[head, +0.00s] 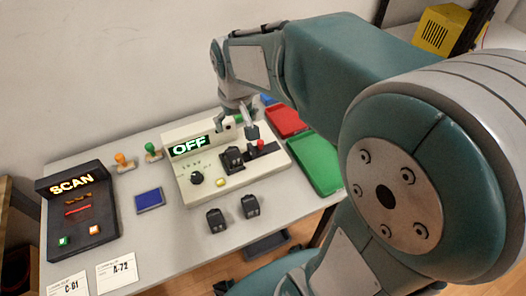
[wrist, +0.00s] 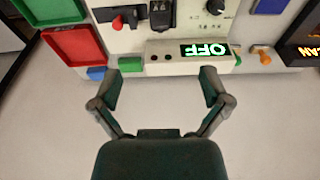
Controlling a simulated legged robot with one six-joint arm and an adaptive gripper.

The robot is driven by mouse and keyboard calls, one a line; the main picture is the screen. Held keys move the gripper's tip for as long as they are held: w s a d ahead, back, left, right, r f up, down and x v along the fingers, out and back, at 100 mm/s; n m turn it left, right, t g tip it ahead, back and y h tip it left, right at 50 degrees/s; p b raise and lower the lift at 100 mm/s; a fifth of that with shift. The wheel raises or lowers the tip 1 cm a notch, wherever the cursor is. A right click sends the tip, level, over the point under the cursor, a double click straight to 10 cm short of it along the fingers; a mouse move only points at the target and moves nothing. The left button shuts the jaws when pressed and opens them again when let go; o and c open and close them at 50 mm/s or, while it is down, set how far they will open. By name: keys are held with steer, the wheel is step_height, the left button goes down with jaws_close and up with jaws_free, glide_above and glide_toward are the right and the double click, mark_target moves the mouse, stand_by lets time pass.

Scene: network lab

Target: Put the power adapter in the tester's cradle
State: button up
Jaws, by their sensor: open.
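The tester (head: 215,195) is a cream box with a lit "OFF" display (head: 188,146), a black knob, a yellow button and a red-topped lever (head: 260,145). A black block (head: 232,158) sits at its cradle; the wrist view shows it at the top edge, partly cut off (wrist: 160,14). I cannot tell cradle from adapter there. Two black power adapters (head: 215,220) (head: 250,206) stand on the table in front of the tester. My gripper (head: 237,129) is open and empty, over the tester's back edge. In the wrist view its fingers (wrist: 162,88) are wide apart over bare table or wall.
A red tray (head: 285,121) and a green tray (head: 316,163) lie right of the tester. A dark scanner reading "SCAN" (head: 77,210) stands at the left. A blue pad (head: 149,199), two stamps (head: 124,161) (head: 153,152) and two label cards (head: 68,284) (head: 116,271) are also on the table.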

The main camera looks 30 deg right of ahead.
steer(key=s+r+t, duration=0.1)
steer(key=s+r, duration=0.1)
steer(key=s, duration=0.5)
steer(key=s+r+t, duration=0.2)
steer(key=s+r, duration=0.1)
steer(key=s, duration=0.5)
steer(key=shift+s+r, duration=0.15)
